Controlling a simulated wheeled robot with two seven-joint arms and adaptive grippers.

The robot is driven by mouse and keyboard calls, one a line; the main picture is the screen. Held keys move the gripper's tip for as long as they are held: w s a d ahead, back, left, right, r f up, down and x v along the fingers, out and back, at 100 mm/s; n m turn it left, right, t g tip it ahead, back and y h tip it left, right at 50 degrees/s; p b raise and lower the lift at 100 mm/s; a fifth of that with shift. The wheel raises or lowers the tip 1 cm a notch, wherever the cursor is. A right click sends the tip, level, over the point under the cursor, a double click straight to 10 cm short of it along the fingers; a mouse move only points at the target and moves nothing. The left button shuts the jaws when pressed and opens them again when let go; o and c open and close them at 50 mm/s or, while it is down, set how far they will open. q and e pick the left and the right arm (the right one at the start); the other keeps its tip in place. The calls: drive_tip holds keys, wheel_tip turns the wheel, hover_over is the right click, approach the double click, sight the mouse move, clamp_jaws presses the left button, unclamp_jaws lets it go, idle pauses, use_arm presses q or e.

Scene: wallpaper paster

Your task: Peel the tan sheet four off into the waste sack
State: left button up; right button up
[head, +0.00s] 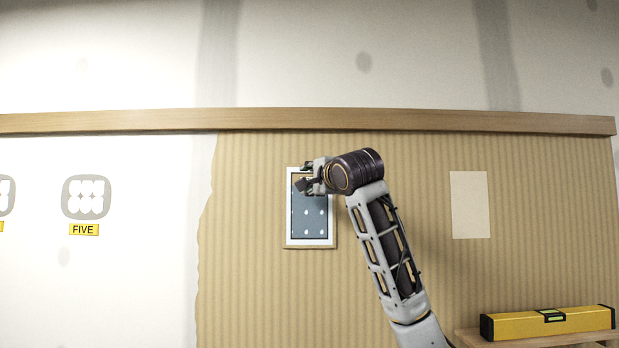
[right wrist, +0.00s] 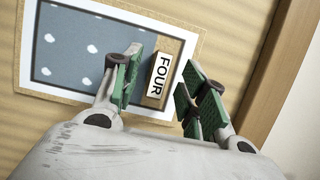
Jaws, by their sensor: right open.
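A framed panel (head: 310,222) with a tan outer edge, a white border and a blue-grey face with white dots is on the tan striped wall covering (head: 250,280). In the right wrist view the panel (right wrist: 75,60) has a tan tab (right wrist: 178,62) with a white FOUR label (right wrist: 160,75) at one end. My right gripper (head: 308,183) is at the panel's upper part. In the right wrist view its fingers (right wrist: 160,97) are apart, one on each side of the tab's near end; I cannot tell whether they touch it. The waste sack and my left gripper are not in view.
A wooden rail (head: 250,120) runs across the wall above the panel. A pale blank rectangle (head: 470,205) is on the wall to the right. A yellow spirit level (head: 575,321) lies on a wooden ledge (head: 465,337) at lower right. A FIVE label (head: 84,230) is at left.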

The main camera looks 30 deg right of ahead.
drive_tip(key=shift+w+d, duration=0.15)
drive_tip(key=shift+w, duration=0.6)
drive_tip(key=shift+c, duration=0.3)
clamp_jaws()
